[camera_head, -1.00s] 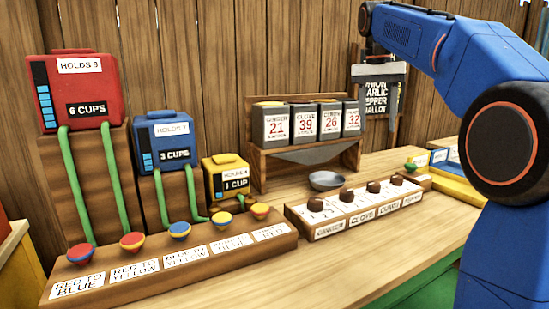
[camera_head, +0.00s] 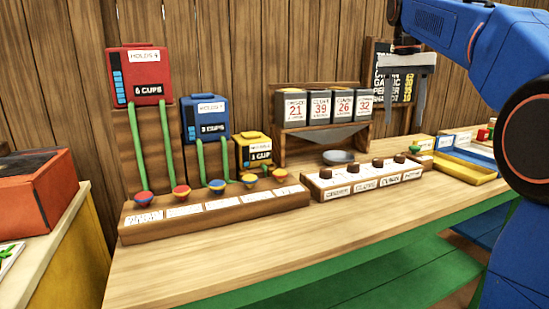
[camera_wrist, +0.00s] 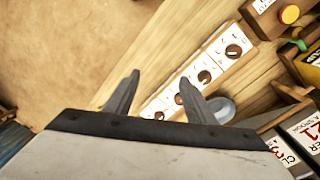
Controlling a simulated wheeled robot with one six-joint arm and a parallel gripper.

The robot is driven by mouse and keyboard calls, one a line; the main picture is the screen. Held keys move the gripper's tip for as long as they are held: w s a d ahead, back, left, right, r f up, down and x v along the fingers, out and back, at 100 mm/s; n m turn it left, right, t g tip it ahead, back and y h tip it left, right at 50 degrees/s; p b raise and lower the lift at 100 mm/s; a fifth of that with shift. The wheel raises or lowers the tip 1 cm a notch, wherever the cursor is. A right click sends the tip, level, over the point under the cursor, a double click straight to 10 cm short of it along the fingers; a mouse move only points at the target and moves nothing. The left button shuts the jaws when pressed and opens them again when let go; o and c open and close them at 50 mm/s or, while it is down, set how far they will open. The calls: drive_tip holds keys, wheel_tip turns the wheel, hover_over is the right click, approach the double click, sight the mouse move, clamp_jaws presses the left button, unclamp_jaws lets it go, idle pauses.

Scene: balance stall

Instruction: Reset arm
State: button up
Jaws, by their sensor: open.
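My gripper (camera_head: 405,103) hangs at the right in the head view, in front of the dark menu board (camera_head: 380,87). Its two grey fingers point down, apart and empty. In the wrist view my gripper (camera_wrist: 160,95) shows its fingers spread above the counter, with the white-topped knob panel (camera_wrist: 205,66) below and between them. My blue arm reaches in from the right of the head view. Nothing is held.
On the counter (camera_head: 230,255) stand the red (camera_head: 138,76), blue (camera_head: 204,118) and yellow (camera_head: 253,150) tanks, a button board (camera_head: 215,211), four-bin spice rack (camera_head: 325,142), grey bowl (camera_head: 338,157) and coloured trays (camera_head: 462,165). A red-orange crate (camera_head: 38,190) sits left.

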drive_tip(key=s+a+f+n+t, duration=0.2)
drive_tip(key=s+f+n, duration=0.1)
drive_tip(key=s+f, duration=1.2)
drive_tip(key=s+a+f+n+t, duration=0.2)
drive_tip(key=s+f+n+t, duration=0.1)
drive_tip(key=s+f, duration=1.3)
wheel_tip(320, 180, down, 4)
drive_tip(key=shift+s+a+r+n+y, duration=0.15)
drive_tip(key=shift+a+n+y, duration=0.15)
drive_tip(key=shift+n, duration=0.2)
